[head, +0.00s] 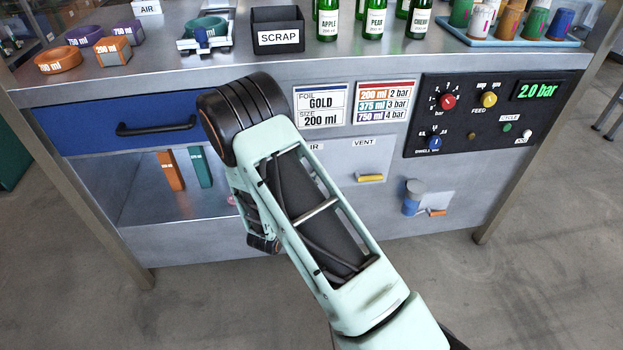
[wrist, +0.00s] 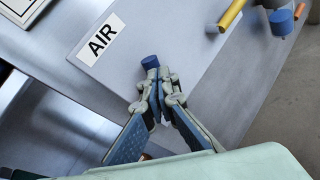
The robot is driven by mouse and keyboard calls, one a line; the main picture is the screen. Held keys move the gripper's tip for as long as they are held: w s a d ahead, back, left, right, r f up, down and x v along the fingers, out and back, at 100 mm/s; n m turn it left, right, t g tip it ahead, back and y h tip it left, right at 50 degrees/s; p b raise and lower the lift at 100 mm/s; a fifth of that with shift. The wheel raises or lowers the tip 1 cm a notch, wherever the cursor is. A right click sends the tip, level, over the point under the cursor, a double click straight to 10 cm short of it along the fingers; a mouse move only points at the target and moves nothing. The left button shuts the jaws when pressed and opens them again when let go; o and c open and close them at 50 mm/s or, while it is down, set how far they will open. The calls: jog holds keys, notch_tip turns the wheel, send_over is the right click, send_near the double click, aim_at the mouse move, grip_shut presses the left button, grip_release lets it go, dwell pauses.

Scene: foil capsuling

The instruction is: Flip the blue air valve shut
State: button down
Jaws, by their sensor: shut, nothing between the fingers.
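In the wrist view the blue air valve (wrist: 150,62) shows as a short blue end on the grey panel, below the AIR label (wrist: 101,39). My gripper (wrist: 157,84) is shut and empty, with its fingertips right at the blue end, overlapping it in the picture. I cannot tell whether they touch it. The rest of the valve is hidden behind the fingers. In the head view my arm covers the valve and my gripper; only part of the AIR label (head: 316,147) shows beside the arm.
The yellow vent valve (head: 370,178) is right of the air valve, under the VENT label. Further right a blue-grey regulator (head: 412,197) with an orange lever (head: 437,212) sticks out. A blue drawer (head: 150,122) is at left. The pressure display (head: 538,91) reads 2.0 bar.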

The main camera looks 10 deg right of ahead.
jog(key=shift+y, duration=0.3)
jog(key=d+b, duration=0.1)
jog(key=d+f+b, duration=0.2)
jog(key=d+b, duration=0.1)
jog(key=shift+d+f, duration=0.1)
dwell(0.5)
